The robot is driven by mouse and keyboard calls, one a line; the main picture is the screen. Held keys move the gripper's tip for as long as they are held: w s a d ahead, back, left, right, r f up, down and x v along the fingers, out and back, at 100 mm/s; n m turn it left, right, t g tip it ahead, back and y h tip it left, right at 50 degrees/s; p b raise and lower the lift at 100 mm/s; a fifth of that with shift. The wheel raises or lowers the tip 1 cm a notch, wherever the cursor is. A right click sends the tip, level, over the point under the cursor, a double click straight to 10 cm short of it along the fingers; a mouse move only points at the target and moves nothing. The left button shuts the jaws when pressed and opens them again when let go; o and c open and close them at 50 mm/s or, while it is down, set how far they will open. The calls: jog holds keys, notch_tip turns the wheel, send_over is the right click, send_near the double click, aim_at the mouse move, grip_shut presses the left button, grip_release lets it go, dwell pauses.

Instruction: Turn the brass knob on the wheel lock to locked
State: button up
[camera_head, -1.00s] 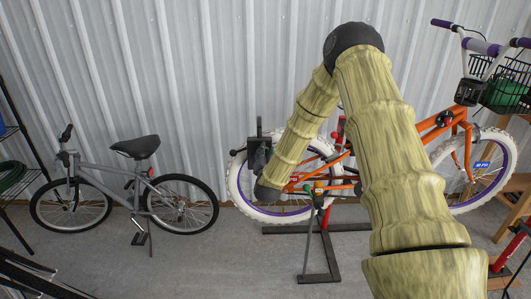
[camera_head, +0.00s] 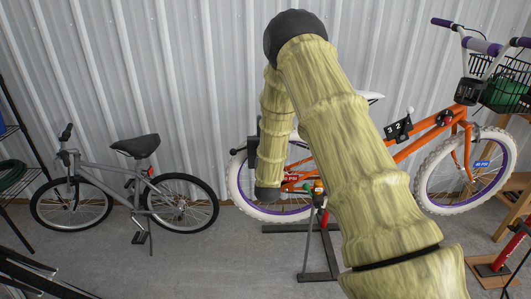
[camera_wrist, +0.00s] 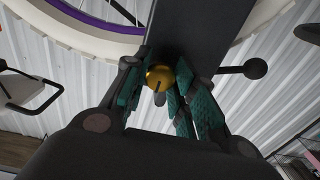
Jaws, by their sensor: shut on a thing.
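The brass knob (camera_wrist: 160,74) shows in the wrist view as a round gold ball with a dark slot-like mark. It sits on the dark body of the wheel lock (camera_wrist: 203,28), which has a black ball-ended lever (camera_wrist: 255,68) at its right. My gripper (camera_wrist: 159,84) is shut on the knob, with a green-padded finger at either side. I cannot read any locked mark. In the head view, the ball-ended lever (camera_head: 233,152) shows by the orange bike's rear wheel (camera_head: 236,186), and my arm hides the knob and most of my gripper.
The orange bike (camera_head: 412,148) stands on a dark floor stand (camera_head: 317,262) against the corrugated wall. A grey bike (camera_head: 105,182) is at the left. The floor between the bikes is clear.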

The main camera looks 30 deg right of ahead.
jog(key=shift+f, duration=0.1)
dwell(0.3)
jog(key=o, duration=1)
jog(key=shift+o, duration=0.2)
jog(key=v, duration=1.2)
jog(key=shift+f, duration=0.1)
